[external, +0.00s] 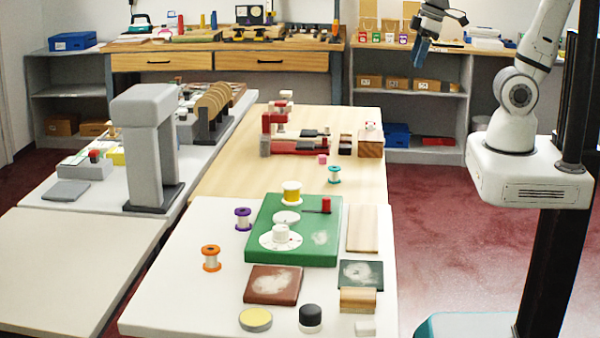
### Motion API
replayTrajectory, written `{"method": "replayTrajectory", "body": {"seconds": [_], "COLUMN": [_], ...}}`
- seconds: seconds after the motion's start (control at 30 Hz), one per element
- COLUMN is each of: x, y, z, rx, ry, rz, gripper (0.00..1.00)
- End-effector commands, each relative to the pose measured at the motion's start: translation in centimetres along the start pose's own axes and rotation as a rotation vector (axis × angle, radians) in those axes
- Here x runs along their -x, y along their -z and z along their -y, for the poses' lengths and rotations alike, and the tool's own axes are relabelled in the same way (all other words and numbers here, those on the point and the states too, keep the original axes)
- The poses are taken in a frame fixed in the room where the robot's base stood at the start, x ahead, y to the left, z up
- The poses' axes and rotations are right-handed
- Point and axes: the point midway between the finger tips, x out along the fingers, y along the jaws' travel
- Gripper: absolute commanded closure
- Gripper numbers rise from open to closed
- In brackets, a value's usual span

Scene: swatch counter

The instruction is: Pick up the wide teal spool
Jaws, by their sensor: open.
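The wide teal spool (334,174) stands upright on the pale wooden table top, close to its right edge. It has teal flanges and a pale winding. My gripper (421,55) is at the upper right, raised well above and to the right of the spool, apart from it. Its fingers point down and it is open. Nothing can be made out between the fingers at this size.
A purple spool (243,219), an orange spool (211,258) and a yellow-wound spool (292,193) stand nearer the front. A green board (265,225) lies in front of the teal spool. A small pink cube (322,159) and a red clamp-like tool (290,146) lie behind it.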

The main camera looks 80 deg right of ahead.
Motion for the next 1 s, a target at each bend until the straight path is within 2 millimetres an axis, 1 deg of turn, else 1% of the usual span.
{"method": "replayTrajectory", "body": {"seconds": [0.03, 0.17, 0.27, 0.3, 0.37, 0.4, 0.47, 0.5, 0.57, 0.6, 0.67, 0.7, 0.8, 0.9, 0.97, 1.0], "x": [-1.5, -4.3, -7.7, -9.3, -11.9, -13.6, -16.4, -18.2, -21.2, -23.2, -26.1, -27.8, -31.5, -33.9, -34.7, -34.7], "y": [0.5, 2.3, 4.1, 4.9, 6.1, 6.9, 7.9, 8.6, 9.5, 10.0, 10.7, 11.1, 11.7, 12.1, 12.2, 12.3], "z": [-0.2, -0.9, -1.8, -2.2, -2.8, -3.3, -4.0, -4.5, -5.3, -5.8, -6.5, -7.0, -7.9, -8.6, -8.8, -8.8], "rx": [0.011, 0.055, 0.1, 0.121, 0.153, 0.175, 0.207, 0.228, 0.261, 0.282, 0.311, 0.33, 0.368, 0.394, 0.403, 0.407], "ry": [0.0, 0.001, 0.005, 0.008, 0.013, 0.017, 0.024, 0.03, 0.039, 0.046, 0.057, 0.063, 0.079, 0.09, 0.094, 0.095], "rz": [0.014, 0.047, 0.081, 0.097, 0.121, 0.137, 0.159, 0.174, 0.195, 0.21, 0.23, 0.241, 0.264, 0.278, 0.283, 0.283], "gripper": [0.39, 0.39, 0.39, 0.39, 0.39, 0.39, 0.39, 0.39, 0.39, 0.39, 0.39, 0.39, 0.39, 0.39, 0.39, 0.39]}}
